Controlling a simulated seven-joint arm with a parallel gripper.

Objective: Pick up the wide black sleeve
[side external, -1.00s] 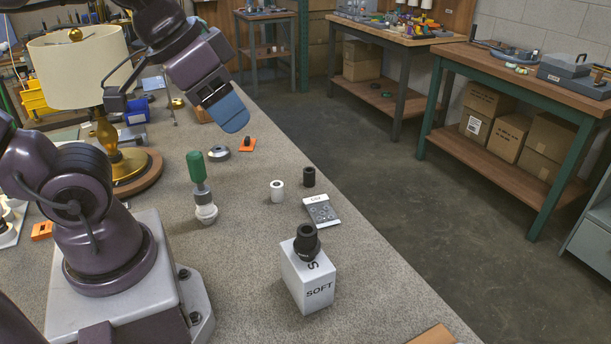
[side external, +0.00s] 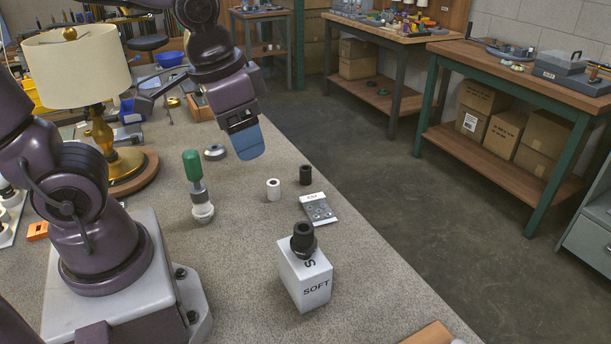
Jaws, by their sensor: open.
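Two dark sleeve-like parts are in view. A black part with a broader lower rim (side external: 303,238) stands upright on the top of a white box marked SOFT (side external: 304,280). A smaller plain black cylinder (side external: 306,175) stands on the bench farther back. I cannot tell for sure which is the wide sleeve. My gripper (side external: 249,142) is open and empty, with its blue finger pointing down. It is above the bench, behind and left of both black parts, apart from them. The second finger is mostly hidden behind the near one.
A white cylinder (side external: 273,190) and a grey printed card (side external: 318,208) lie near the small black cylinder. A green-handled tool (side external: 195,175) stands upright on the left. A metal ring (side external: 215,152) and a brass lamp (side external: 103,140) are farther back. The bench's right edge runs close by.

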